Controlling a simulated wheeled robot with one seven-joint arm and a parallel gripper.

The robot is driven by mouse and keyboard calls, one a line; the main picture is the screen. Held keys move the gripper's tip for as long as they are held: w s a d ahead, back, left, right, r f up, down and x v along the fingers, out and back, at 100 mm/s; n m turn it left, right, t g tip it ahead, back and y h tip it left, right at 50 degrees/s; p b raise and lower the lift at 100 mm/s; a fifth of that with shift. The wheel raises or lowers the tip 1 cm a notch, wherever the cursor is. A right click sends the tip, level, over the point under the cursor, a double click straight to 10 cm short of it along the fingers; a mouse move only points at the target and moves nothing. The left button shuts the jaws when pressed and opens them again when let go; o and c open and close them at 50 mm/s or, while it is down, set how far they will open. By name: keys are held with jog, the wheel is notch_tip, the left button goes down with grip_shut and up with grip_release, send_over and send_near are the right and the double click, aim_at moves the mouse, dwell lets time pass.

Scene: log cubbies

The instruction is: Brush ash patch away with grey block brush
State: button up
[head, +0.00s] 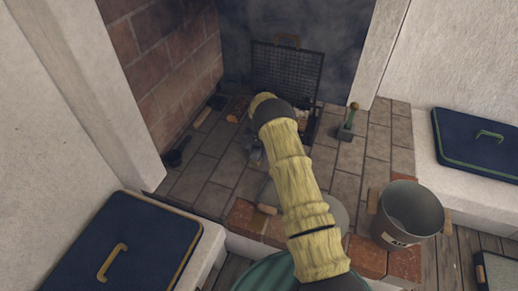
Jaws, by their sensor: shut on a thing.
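My arm, in a yellow sleeve, reaches from the bottom of the head view into the hearth. My gripper (256,152) is low over the hearth tiles, left of the sleeve, and is shut on a small grey thing. It seems to be the grey block brush, but its outline is mostly hidden and too small to make out. I cannot tell whether it touches the floor. No ash patch stands out clearly on the tiles (226,168); part of the floor is hidden behind my arm.
A dark mesh grate (287,78) stands at the back. A green-handled tool with a grey base (346,130) stands to the right. A black scoop (176,154) lies to the left. A grey bucket (408,211) stands by the brick edge (243,216). Tiles at right are mostly clear.

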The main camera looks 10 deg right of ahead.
aim_at(254, 156)
jog(key=shift+s+a+p, duration=0.55)
jog(key=shift+s+p, duration=0.15)
jog(key=shift+s, duration=0.15)
jog(key=shift+s+f, duration=0.1)
jog(key=shift+a, duration=0.1)
jog(key=shift+s+a+p, duration=0.35)
jog(key=shift+s+p, duration=0.2)
jog(key=shift+p, duration=0.05)
jog(key=shift+s+a+p, duration=0.35)
jog(key=shift+s+p, duration=0.2)
jog(key=shift+s, duration=0.1)
